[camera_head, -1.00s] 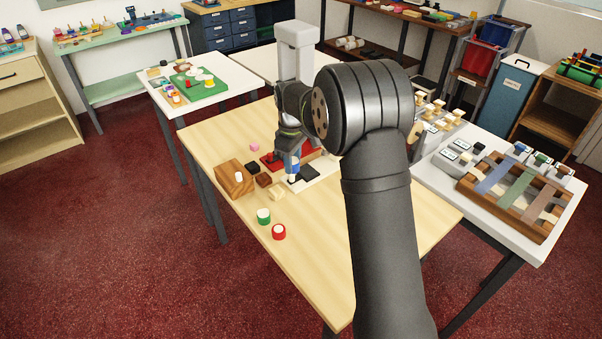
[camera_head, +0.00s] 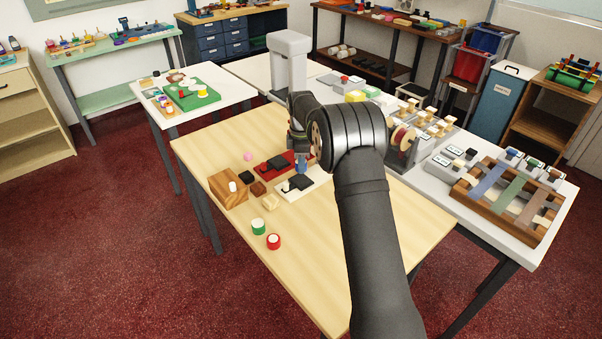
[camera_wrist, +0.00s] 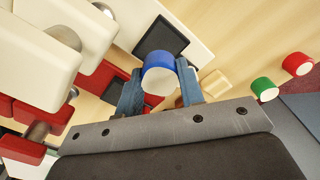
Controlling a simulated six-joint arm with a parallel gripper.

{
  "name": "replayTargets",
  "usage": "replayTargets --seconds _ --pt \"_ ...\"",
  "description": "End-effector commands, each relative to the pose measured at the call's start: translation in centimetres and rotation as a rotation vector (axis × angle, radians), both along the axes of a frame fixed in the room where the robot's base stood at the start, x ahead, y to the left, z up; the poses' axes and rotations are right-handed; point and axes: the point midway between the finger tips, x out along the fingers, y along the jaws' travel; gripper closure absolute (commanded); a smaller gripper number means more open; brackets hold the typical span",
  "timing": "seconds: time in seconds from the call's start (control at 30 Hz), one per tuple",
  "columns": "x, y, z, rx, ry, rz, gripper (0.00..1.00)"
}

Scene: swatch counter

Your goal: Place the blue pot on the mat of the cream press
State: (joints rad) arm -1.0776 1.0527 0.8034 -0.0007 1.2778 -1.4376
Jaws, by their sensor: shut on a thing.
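In the head view the pot (camera_head: 301,168) shows below my gripper (camera_head: 300,160), partly hidden. The cream press has a pale base (camera_head: 314,187) with a dark mat (camera_head: 301,183); my arm hides its right part. In the wrist view, the dark mat (camera_wrist: 162,36) lies just beyond the pot and is partly covered by it. Contact between pot and mat cannot be told.
A red press (camera_head: 270,167) with its own dark mat stands beside the cream one. A wooden block (camera_head: 229,192) and small blocks lie left. A green pot (camera_head: 258,227) and a red pot (camera_head: 273,242) stand near the front. The table's (camera_head: 330,260) front is free.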

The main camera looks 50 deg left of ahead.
Motion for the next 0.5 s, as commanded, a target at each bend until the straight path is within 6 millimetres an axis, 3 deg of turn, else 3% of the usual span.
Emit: replayTargets --seconds 0.27,0.5 --pt "0.0 0.0 -4.2 -0.002 0.001 -0.001 0.87" --pt "0.0 0.0 -4.6 -0.001 0.001 -0.001 0.87"
